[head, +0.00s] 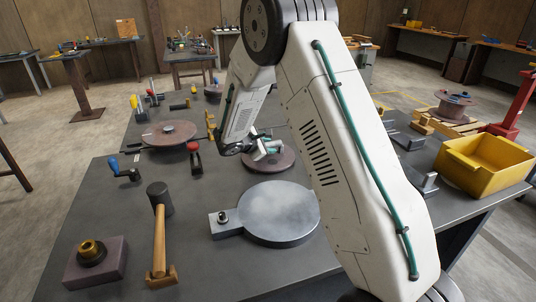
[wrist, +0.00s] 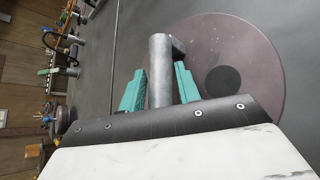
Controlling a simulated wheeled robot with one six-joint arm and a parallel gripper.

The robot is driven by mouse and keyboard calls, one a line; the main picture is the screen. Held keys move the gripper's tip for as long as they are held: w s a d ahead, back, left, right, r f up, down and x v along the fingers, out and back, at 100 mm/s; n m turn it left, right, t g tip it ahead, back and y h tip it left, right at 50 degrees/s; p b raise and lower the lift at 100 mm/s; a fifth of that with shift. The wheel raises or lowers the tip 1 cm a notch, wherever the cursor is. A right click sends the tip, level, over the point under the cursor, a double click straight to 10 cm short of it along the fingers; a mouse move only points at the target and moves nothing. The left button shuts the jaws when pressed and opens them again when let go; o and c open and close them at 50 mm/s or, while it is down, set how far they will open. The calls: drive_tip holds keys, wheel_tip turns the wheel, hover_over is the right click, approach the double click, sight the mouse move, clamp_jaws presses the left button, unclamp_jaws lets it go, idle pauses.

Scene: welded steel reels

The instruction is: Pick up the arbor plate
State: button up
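The arbor plate (wrist: 245,50) looks like a flat, round, dull purple-brown disc with a grey metal post (wrist: 160,65) rising from it. A dark round spot (wrist: 222,80) lies beside the post. In the head view the disc (head: 262,165) lies on the grey table behind the silver round plate, partly hidden by my arm. My gripper (wrist: 160,75) is over it, its two teal fingers on either side of the post. A narrow gap seems to show between each finger and the post. My gripper (head: 265,148) also shows small in the head view.
The silver round plate (head: 278,212) with a tab lies in front. A mallet (head: 160,225), a purple block with a brass ring (head: 95,262) and another brown disc (head: 168,134) are left. A red-handled tool (head: 195,158) stands nearby. A yellow bin (head: 485,165) is right.

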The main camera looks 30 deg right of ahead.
clamp_jaws()
drive_tip(key=shift+s+f, duration=0.2)
idle(1.0)
drive_tip(key=shift+w+r, duration=0.1)
drive_tip(key=shift+r, duration=0.05)
